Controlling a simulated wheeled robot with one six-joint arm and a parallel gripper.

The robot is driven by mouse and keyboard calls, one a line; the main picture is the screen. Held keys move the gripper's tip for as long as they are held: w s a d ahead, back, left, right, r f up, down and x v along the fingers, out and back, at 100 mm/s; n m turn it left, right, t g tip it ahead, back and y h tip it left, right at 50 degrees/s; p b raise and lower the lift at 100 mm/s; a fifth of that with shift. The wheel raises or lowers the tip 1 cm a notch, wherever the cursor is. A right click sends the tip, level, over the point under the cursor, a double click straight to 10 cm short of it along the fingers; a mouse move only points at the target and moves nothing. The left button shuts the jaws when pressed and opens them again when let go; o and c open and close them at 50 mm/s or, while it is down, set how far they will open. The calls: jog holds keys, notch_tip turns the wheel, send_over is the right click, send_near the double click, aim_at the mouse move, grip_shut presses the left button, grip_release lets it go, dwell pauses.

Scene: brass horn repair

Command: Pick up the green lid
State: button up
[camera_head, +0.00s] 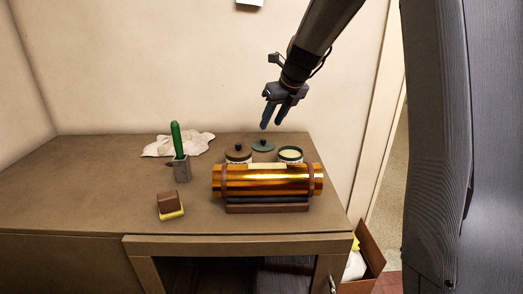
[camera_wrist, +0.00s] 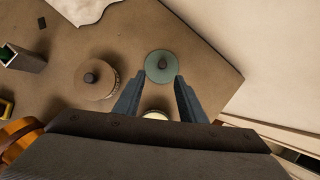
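The green lid (camera_head: 263,146), a grey-green disc with a dark knob, is at the back right of the wooden cabinet top. In the wrist view the green lid (camera_wrist: 159,69) appears just beyond my fingertips, roughly centred between them. Its lower edge is partly hidden in the head view. My gripper (camera_head: 271,125) hangs above the lid, pointing down. In the wrist view my gripper (camera_wrist: 158,84) is open, with nothing between its fingers. An open jar with a green rim (camera_head: 290,154) and pale contents stands to the right of the lid.
A brown-lidded jar (camera_head: 238,153) stands left of the lid. A brass tube (camera_head: 265,180) lies on a dark cradle (camera_head: 267,207) in front. A green-handled tool (camera_head: 176,139) stands in a grey holder (camera_head: 182,171) near a white cloth (camera_head: 180,144). A brown-and-yellow block (camera_head: 170,205) lies front left.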

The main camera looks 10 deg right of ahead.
aim_at(265, 140)
jog(key=shift+w+d+p+x, duration=0.15)
jog(key=shift+p+x, duration=0.25)
jog(key=shift+x, duration=1.95)
jog(key=shift+w+d+p+x, duration=0.15)
jog(key=shift+p+x, duration=0.25)
jog(key=shift+x, duration=1.95)
jog(key=shift+s, duration=0.15)
grip_shut()
